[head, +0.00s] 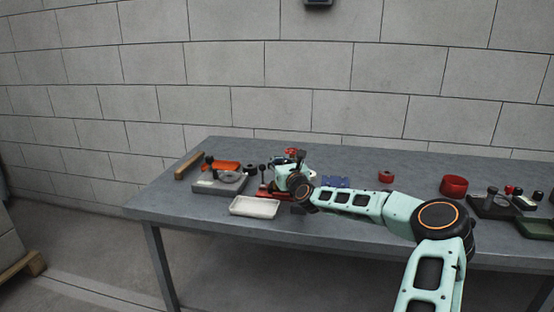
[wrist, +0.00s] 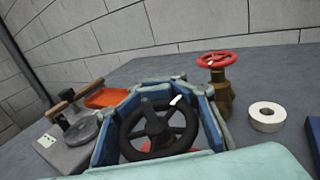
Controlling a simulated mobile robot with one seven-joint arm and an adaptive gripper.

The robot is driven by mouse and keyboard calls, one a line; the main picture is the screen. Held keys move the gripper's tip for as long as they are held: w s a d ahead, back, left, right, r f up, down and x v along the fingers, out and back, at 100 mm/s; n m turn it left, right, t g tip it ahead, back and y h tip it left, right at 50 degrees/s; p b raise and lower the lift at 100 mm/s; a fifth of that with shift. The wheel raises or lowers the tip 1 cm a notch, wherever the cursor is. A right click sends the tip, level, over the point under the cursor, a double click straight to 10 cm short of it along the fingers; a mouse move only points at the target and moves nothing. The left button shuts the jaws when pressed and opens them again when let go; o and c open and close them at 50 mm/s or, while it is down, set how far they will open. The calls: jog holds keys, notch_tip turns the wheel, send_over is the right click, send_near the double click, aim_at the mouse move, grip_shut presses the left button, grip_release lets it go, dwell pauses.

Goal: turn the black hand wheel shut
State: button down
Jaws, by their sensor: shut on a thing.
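The black hand wheel (wrist: 158,130) shows in the wrist view, low in the middle, with spokes and a dark hub. A small white mark is on its upper right rim. My gripper (wrist: 157,90) has its blue fingers around the wheel, one at the left and one at the right, and is shut on it. A bit of red shows beneath the wheel. In the head view my gripper (head: 289,180) is over the table's left half, and the wheel is too hidden to make out.
A red hand wheel (wrist: 217,60) on a brass valve stands behind right, beside a white ring (wrist: 266,117). A grey plate with a disc (head: 220,182) and an orange tray (wrist: 106,98) are left. A white tray (head: 254,207) lies in front.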

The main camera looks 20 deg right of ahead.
jog(key=shift+s+d+f+h, duration=0.1)
jog(key=shift+d+f+h, duration=0.05)
jog(key=shift+f+h, duration=0.2)
jog(key=shift+s+d+r+m+g+h+b, duration=0.1)
jog(key=shift+s+d+m+g+h+b, duration=0.5)
jog(key=shift+m+g+h+b, duration=0.95)
jog(key=shift+s+d+r+m+g+h+b, duration=0.1)
jog(key=shift+s+d+m+g+h+b, duration=0.45)
jog(key=shift+m+g+h, duration=1.8)
jog(key=shift+s+d+r+m+g+h+b, duration=0.2)
jog(key=shift+d+m+g+h+b, duration=0.9)
jog(key=shift+m+h, duration=1.65)
jog(key=shift+s+a+f+n+g+h, duration=0.15)
jog(key=shift+n+g+h, duration=0.15)
jog(key=shift+n+h, duration=0.25)
jog(key=c, duration=1.4)
grip_release()
notch_tip(320, 180, up, 10)
